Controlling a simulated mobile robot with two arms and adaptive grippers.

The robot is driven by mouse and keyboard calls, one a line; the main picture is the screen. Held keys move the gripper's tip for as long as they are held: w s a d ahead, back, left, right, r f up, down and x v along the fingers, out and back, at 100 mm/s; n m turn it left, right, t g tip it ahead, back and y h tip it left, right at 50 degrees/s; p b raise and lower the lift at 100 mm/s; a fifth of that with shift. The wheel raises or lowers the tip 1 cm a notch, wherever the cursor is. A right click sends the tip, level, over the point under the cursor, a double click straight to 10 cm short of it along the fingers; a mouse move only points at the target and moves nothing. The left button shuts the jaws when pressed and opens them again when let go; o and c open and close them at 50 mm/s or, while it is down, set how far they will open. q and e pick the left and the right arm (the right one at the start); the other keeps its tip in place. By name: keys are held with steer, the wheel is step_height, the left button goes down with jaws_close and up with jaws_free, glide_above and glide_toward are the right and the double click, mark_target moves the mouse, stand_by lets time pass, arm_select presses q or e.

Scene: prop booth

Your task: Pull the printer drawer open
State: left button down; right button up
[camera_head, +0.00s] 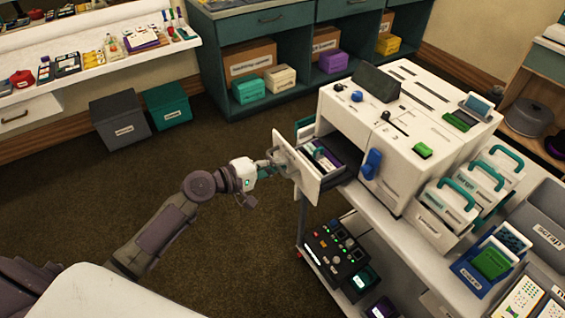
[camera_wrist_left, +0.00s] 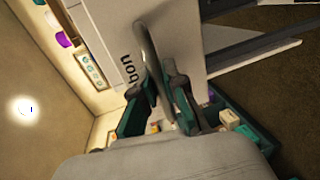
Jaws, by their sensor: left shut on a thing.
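The white printer (camera_head: 350,120) stands on a cart at the right in the head view. Its drawer (camera_head: 298,165) is pulled out toward the left, with purple and pale items showing inside. In the left wrist view, the white drawer front (camera_wrist_left: 115,25) carries a label ending in "bon" and a grey bar handle (camera_wrist_left: 147,45). My left gripper (camera_head: 273,163) is at the drawer front, shut on the handle, with its fingers (camera_wrist_left: 165,100) on either side of the bar. My right gripper is not in view.
A black control box (camera_head: 335,250) with lit buttons sits on the cart's lower shelf, below the drawer. White cases with green handles (camera_head: 450,205) and a blue bin (camera_head: 470,279) stand to the printer's right. The carpet (camera_head: 240,240) left of the cart is clear.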

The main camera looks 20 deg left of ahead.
arm_select(q)
steer(key=c, duration=1.2)
jaws_free()
steer(key=v, duration=1.2)
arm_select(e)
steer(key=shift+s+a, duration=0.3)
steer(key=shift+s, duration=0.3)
arm_select(q)
steer(key=shift+f, duration=0.1)
